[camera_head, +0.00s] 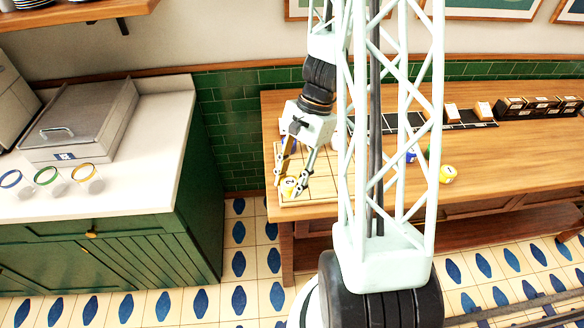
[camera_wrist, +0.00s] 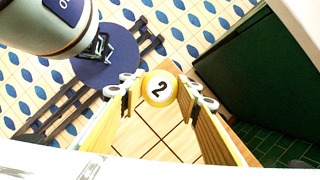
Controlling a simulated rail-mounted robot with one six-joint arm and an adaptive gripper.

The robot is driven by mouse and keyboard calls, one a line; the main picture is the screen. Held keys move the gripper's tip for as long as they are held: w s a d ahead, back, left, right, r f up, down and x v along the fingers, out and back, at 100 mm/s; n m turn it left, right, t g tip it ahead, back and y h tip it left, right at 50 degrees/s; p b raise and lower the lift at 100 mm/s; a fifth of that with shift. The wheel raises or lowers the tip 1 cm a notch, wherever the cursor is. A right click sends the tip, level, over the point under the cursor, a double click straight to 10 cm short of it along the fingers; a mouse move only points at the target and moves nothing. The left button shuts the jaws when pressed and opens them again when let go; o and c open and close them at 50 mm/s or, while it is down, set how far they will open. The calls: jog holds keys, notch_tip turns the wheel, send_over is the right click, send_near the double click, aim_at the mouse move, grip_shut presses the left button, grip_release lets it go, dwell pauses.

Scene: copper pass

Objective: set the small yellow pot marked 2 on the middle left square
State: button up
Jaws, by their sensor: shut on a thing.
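The small yellow pot marked 2 (camera_wrist: 159,88) sits between my fingertips in the wrist view, its white number patch facing the camera. My gripper (camera_wrist: 161,90) is shut on it. In the head view the yellow pot (camera_head: 288,187) and my gripper (camera_head: 291,184) are at the front left corner of the squared wooden board (camera_head: 322,186). The board's pale squares with dark lines (camera_wrist: 150,132) show between my fingers in the wrist view. I cannot tell whether the pot touches the board. My arm and column hide part of the board.
A green cabinet with a white top (camera_head: 140,190) holds several glass jars (camera_head: 48,180) at left.

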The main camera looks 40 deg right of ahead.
jog(key=shift+s+d+r+m+t, duration=0.15)
jog(key=shift+s+m, duration=0.2)
jog(key=shift+s, duration=0.6)
jog(key=shift+s+r+m+t, duration=0.15)
jog(key=shift+s+m, duration=0.2)
jog(key=shift+s, duration=0.55)
jog(key=shift+w+d+f, duration=0.1)
jog(key=shift+w, duration=0.05)
jog(key=w+d+p, duration=0.1)
jog(key=w+d, duration=0.2)
jog(key=w, duration=0.1)
jog(key=w+d+f+p, duration=0.1)
jog(key=w+d, duration=0.2)
jog(key=w, duration=0.1)
jog(key=w+d+p, duration=0.1)
jog(key=w+d, duration=0.2)
jog(key=w, duration=0.1)
jog(key=shift+w+d+f+p, duration=0.2)
jog(key=shift+d+f+p, duration=0.05)
jog(key=shift+d+p, duration=0.1)
jog(key=shift+a+f, duration=0.1)
jog(key=shift+f, duration=0.05)
jog(key=shift+f, duration=1.6)
jog(key=shift+f, duration=0.15)
jog(key=o, duration=0.9)
